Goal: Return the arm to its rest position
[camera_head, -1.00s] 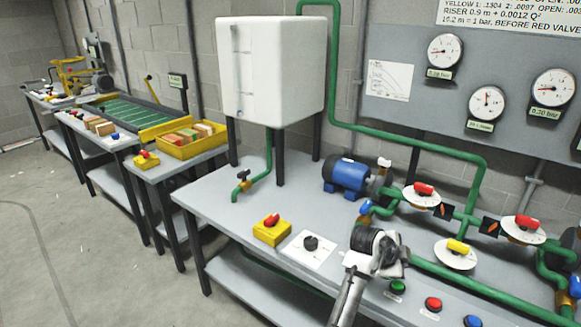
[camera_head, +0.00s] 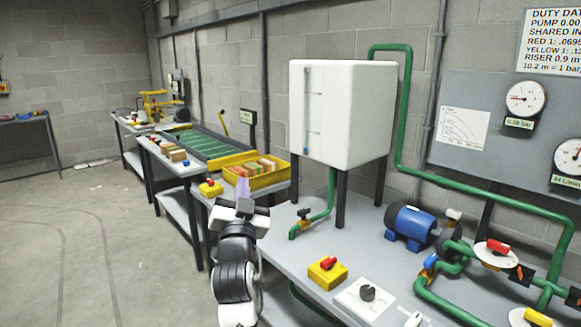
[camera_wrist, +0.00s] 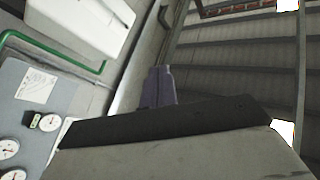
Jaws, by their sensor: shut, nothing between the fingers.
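My arm rises at the lower middle of the head view, and my gripper (camera_head: 242,187) points up at its top end. The fingers are together and hold nothing. In the head view they stand in front of the near end of the yellow tray on the side table. In the wrist view my gripper (camera_wrist: 158,72) points toward the ceiling beams, with the fingers closed side by side and nothing touching them.
The workbench (camera_head: 290,257) carries a white tank (camera_head: 345,110), a blue motor (camera_head: 408,224), a yellow box with a red switch (camera_head: 327,274) and green pipes. The yellow tray (camera_head: 268,178) holds several blocks. Gauges hang on the wall panel (camera_head: 450,160). Open floor (camera_head: 130,255) lies at left.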

